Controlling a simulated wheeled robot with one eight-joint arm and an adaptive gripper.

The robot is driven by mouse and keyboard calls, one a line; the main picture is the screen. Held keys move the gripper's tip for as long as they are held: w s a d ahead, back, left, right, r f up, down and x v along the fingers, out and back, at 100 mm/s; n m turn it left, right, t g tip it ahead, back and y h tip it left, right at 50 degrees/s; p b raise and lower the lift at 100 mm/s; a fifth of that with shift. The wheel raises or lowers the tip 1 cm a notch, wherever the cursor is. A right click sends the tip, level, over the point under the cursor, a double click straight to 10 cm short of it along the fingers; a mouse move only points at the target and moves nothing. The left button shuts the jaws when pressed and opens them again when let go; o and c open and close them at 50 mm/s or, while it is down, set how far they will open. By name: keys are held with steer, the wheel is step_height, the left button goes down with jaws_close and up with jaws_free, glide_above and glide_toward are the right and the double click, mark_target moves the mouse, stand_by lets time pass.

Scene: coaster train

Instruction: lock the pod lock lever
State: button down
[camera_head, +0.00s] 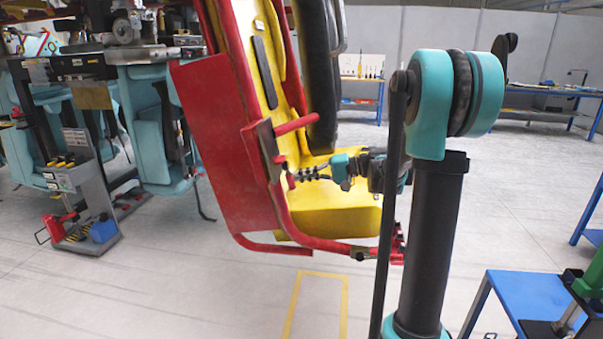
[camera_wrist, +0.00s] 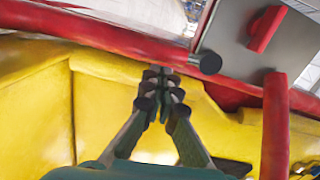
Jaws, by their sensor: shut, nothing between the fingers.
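The pod is a yellow seat shell (camera_head: 340,213) inside a red tube frame (camera_head: 292,215). A grey plate (camera_head: 266,150) sits on the frame, and a red bar (camera_head: 297,124) sticks out by it. In the wrist view the grey plate (camera_wrist: 245,45) carries a small red handle (camera_wrist: 265,29); I cannot tell for sure which red part is the lock lever. My gripper (camera_head: 294,178) is shut and empty, beside the frame below the red bar. Its fingertips (camera_wrist: 162,76) show close together near the horizontal red tube (camera_wrist: 105,36), left of the plate; contact is unclear.
A large red panel (camera_head: 228,145) covers the pod's left side, and a black padded restraint (camera_head: 320,75) hangs above the seat. A grey tool cart (camera_head: 85,200) stands at the left. A blue table (camera_head: 530,300) is at the lower right. The floor below the pod is open.

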steer(key=shift+s+f, duration=0.2)
steer(key=shift+s, duration=0.2)
stand_by(0.6)
